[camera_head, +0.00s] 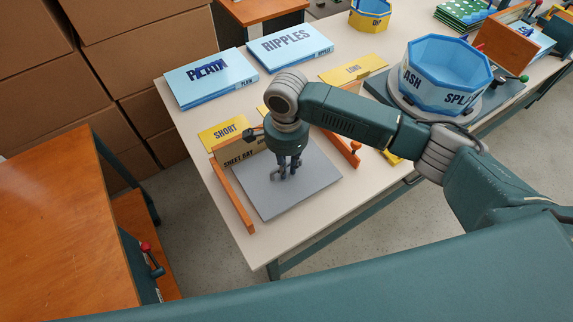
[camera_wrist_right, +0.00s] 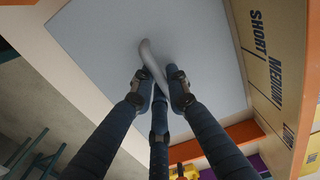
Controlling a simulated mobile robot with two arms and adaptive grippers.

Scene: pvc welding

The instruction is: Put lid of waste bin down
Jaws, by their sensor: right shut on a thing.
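My right gripper (camera_head: 288,170) is over a flat grey square panel (camera_head: 318,188) at the near left end of the table. In the right wrist view the fingers of my right gripper (camera_wrist_right: 158,82) are shut on a slim grey curved piece (camera_wrist_right: 148,52), seen against the grey panel (camera_wrist_right: 120,30). I cannot tell whether this piece is a handle joined to the panel. I cannot make out for sure a waste bin or which thing is its lid. My left gripper is not in view.
Blue boxes marked PLAIN (camera_head: 210,78) and RIPPLES (camera_head: 290,46) lie farther back. A blue octagonal tub (camera_head: 447,72) stands at right. An orange bench (camera_head: 60,215) stands at left, across a floor gap.

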